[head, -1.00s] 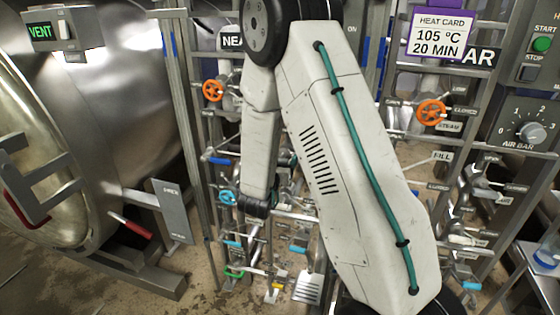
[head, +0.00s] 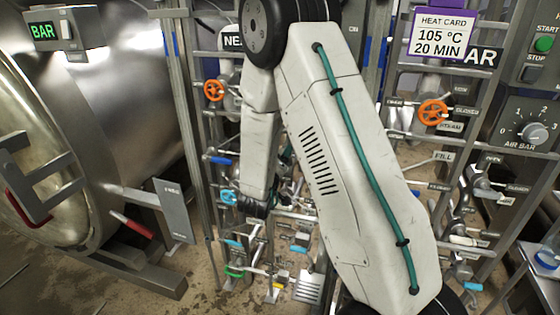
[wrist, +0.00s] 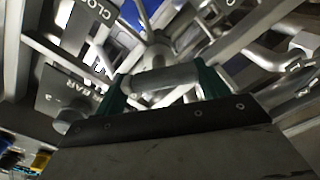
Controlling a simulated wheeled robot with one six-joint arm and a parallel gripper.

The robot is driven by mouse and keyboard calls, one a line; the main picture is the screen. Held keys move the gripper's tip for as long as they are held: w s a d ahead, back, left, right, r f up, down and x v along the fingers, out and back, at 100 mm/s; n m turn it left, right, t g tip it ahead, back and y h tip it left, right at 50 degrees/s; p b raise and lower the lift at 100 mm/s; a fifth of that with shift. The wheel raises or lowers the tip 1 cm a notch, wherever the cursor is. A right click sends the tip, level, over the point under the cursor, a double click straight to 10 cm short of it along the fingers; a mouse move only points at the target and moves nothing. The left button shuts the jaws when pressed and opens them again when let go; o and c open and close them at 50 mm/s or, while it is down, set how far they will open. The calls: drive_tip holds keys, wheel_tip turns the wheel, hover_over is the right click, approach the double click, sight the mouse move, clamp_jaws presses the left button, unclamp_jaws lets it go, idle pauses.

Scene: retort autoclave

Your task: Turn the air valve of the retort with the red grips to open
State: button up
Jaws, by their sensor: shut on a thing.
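The retort with the red grips (head: 60,170) is the steel vessel at the left of the head view. One red grip (head: 132,226) shows on a bar at its front. Its display (head: 50,32) reads BAR. In the wrist view my gripper (wrist: 160,88) has its green fingers at both ends of a grey bar-shaped valve handle (wrist: 165,77) and is shut on it. A plate lettered CLO (wrist: 98,15) and a plate lettered BAR (wrist: 72,86) are beside it. In the head view my arm hides the gripper and this handle.
Pipework with an orange handwheel (head: 214,91) and several coloured levers crowds around my arm. Another orange handwheel (head: 433,112) and a FILL label (head: 443,156) are to its right. A heat card (head: 441,34) hangs above. Open floor shows at lower left.

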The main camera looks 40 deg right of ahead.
drive_tip(key=n, duration=0.7)
drive_tip(key=shift+f, duration=0.25)
idle(0.5)
drive_tip(key=o, duration=1)
drive_tip(key=shift+a, duration=0.15)
drive_tip(key=v, duration=0.7)
drive_tip(key=shift+s+a, duration=0.25)
